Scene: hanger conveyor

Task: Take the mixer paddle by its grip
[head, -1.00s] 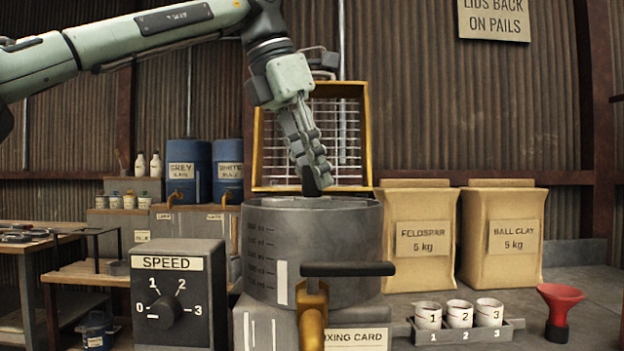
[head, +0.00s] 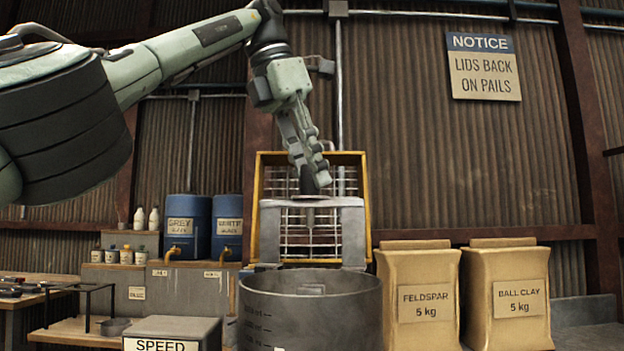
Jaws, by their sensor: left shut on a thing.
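My left gripper (head: 312,182) points down and is shut on the dark grip. The paddle hangs upright just above or behind the far rim of the round grey mixing tub (head: 310,315). Its lower end is near that rim, and I cannot tell the exact gap. The fingers partly hide the grip. My right gripper does not show.
A yellow-framed wire rack (head: 260,205) stands behind the paddle. Two tan bags, feldspar (head: 415,275) and ball clay (head: 505,275), stand to the right. The speed box (head: 172,328) is at the lower left. Blue barrels (head: 187,208) stand at the back left.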

